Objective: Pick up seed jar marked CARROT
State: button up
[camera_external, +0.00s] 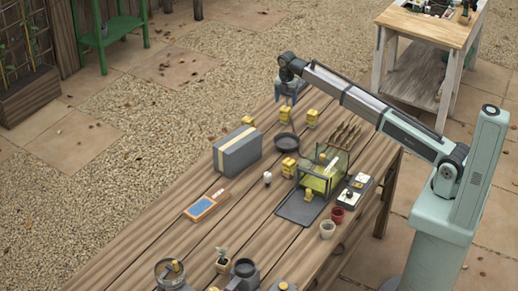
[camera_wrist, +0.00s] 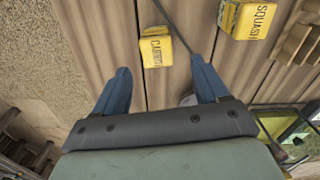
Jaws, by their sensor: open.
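The seed jar marked CARROT (camera_wrist: 156,50) is a yellow block-like jar on the wooden bench, at the upper middle of the wrist view. It lies just beyond the gap between my fingertips, and no finger touches it. A similar yellow jar marked SQUASH (camera_wrist: 248,18) is to its right. My gripper (camera_wrist: 160,66) is open and empty, with its two blue fingers spread. In the external view my gripper (camera_external: 287,92) hangs over the far end of the bench. Several yellow jars show there, such as one near it (camera_external: 312,117), but their labels are too small to read.
On the bench (camera_external: 140,262) are a grey box (camera_external: 237,151), a dark round dish (camera_external: 285,143), a glass case (camera_external: 336,172), a wooden rack (camera_external: 345,136) and small red pots (camera_external: 337,214). A dark thin line crosses beside the CARROT jar in the wrist view.

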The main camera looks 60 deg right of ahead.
aim_at(284, 117)
jog(key=f, duration=1)
jog(key=shift+w+d, duration=0.15)
jog(key=shift+w, duration=0.05)
jog(key=shift+c, duration=0.2)
jog(key=c, duration=1.1)
